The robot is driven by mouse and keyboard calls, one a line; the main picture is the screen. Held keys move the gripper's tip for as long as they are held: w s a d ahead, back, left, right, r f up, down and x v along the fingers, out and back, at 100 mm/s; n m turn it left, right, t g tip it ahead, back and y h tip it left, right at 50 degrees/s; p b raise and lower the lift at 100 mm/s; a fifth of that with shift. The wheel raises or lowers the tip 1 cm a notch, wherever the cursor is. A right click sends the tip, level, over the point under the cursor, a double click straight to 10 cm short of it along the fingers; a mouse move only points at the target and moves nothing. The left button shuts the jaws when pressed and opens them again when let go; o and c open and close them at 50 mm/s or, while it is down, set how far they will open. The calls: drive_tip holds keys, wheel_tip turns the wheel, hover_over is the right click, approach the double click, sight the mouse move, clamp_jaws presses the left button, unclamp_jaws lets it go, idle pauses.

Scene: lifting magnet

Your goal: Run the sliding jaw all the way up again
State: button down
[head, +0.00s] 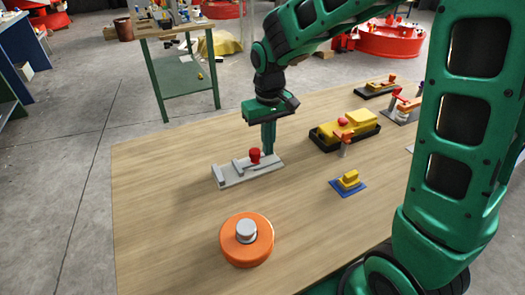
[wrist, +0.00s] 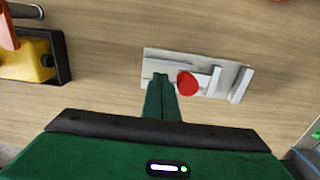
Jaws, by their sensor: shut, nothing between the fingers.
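A grey metal fixture (head: 247,172) lies on the wooden table, with a raised end block (head: 217,176) at its left end. Its sliding jaw carries a red knob (head: 255,155). In the wrist view the sliding jaw (wrist: 215,79) stands a small gap from the end block (wrist: 240,85), and the red knob (wrist: 187,84) is on the side away from that block. My gripper (head: 268,150) is shut and empty, pointing down at the fixture's knob end. In the wrist view the fingers (wrist: 161,82) are just left of the knob; I cannot tell whether they touch it.
An orange disc (head: 235,256) with a grey knob sits in front. A blue plate with a yellow block (head: 349,180) and a black tray with yellow parts (head: 350,125) lie to the right. More fixtures stand at the far right. The table left of the fixture is clear.

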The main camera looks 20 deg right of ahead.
wheel_tip(320, 180, up, 7)
idle(0.9)
idle(0.4)
drive_tip(key=s+d+r+m, duration=0.1)
drive_tip(key=s+d+m, duration=0.1)
drive_tip(key=s+d, duration=0.55)
drive_tip(key=s+d+m, duration=0.3)
drive_tip(key=s+d, duration=0.2)
drive_tip(key=d, duration=0.5)
drive_tip(key=s+d+f+m, duration=0.1)
drive_tip(key=s+d, duration=0.2)
drive_tip(key=s, duration=0.4)
drive_tip(key=s+d+f+m, duration=0.1)
drive_tip(key=s+d+m, duration=0.1)
drive_tip(key=s, duration=0.5)
drive_tip(key=shift+d+f+m, duration=0.25)
drive_tip(key=shift+d+m, duration=0.05)
drive_tip(key=shift+d, duration=0.2)
drive_tip(key=shift+w, duration=0.1)
drive_tip(key=shift+w+f, duration=0.25)
drive_tip(key=shift+w, duration=0.4)
